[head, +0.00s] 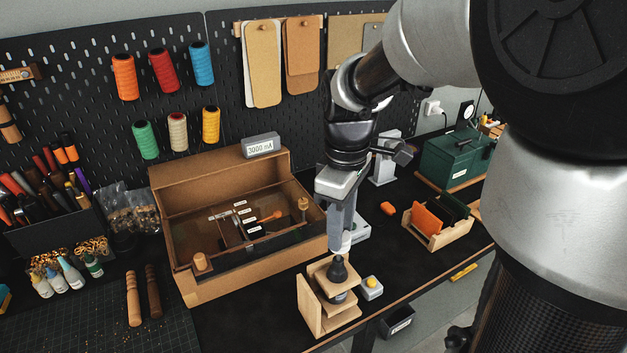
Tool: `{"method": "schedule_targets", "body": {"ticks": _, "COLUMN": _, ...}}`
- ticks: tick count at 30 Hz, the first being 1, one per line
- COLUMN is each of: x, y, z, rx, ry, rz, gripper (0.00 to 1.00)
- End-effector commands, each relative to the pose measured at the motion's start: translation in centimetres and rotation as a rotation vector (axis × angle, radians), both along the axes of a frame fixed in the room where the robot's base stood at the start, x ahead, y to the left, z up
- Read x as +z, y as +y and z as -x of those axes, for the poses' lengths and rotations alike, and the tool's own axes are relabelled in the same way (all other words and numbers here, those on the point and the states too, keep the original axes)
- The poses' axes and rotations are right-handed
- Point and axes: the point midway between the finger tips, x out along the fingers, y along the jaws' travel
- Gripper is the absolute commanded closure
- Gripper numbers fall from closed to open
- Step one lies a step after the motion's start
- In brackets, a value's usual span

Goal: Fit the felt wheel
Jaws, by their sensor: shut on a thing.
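My gripper (341,249) points straight down over the small wooden press (311,307) at the front of the bench. It is shut on what looks like the top of the press's dark knob (339,269). The pale fingertips hide the exact contact. The knob stands upright above the upper wooden plate, and a dark and grey cylindrical part shows below that plate. I cannot clearly pick out a felt wheel; it may be hidden by the fingers or the press.
A grey block with a yellow button (371,287) stands right beside the press. A large open brown box (178,289) is at left. A wooden rack (424,238) holds orange and dark pieces at right. An orange lump (387,208) lies on the black bench, whose front edge is close.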

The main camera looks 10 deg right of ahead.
Motion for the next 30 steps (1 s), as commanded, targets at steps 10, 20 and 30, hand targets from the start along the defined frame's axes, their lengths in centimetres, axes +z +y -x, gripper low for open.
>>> {"method": "schedule_targets", "body": {"ticks": 10, "x": -1.0, "y": 0.0, "z": 0.0, "rx": 0.0, "ry": 0.0, "rz": 0.0, "gripper": 0.9}}
{"method": "schedule_targets", "body": {"ticks": 20, "x": -2.0, "y": 0.0, "z": 0.0, "rx": 0.001, "ry": 0.0, "rz": 0.0, "gripper": 0.9}}
{"method": "schedule_targets", "body": {"ticks": 30, "x": -3.0, "y": 0.0, "z": 0.0, "rx": 0.001, "ry": 0.001, "rz": -0.001, "gripper": 0.9}}
